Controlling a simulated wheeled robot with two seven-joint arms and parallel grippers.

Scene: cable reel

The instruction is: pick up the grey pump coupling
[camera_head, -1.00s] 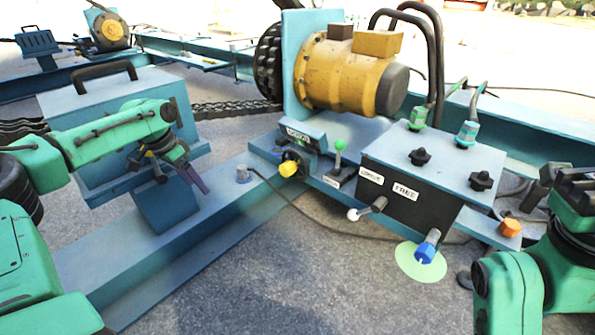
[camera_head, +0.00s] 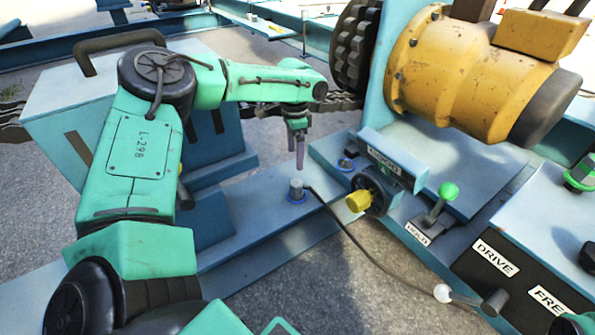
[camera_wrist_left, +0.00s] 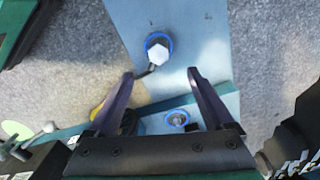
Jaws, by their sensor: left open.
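The grey pump coupling (camera_head: 297,189) stands upright on the blue beam, in a blue ring, with a black cable running from its base. In the left wrist view the coupling (camera_wrist_left: 158,52) shows from above as a pale hexagonal top. My left gripper (camera_head: 300,152) points down above and close to the coupling. In the left wrist view its two purple fingers (camera_wrist_left: 160,75) are apart with nothing between the tips, and the coupling lies just beyond them. My right gripper is not in view.
A green-knobbed lever (camera_head: 447,191) and a control box (camera_head: 500,262) stand further right. A yellow motor (camera_head: 450,70) is behind. A blue case (camera_head: 60,115) is at left.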

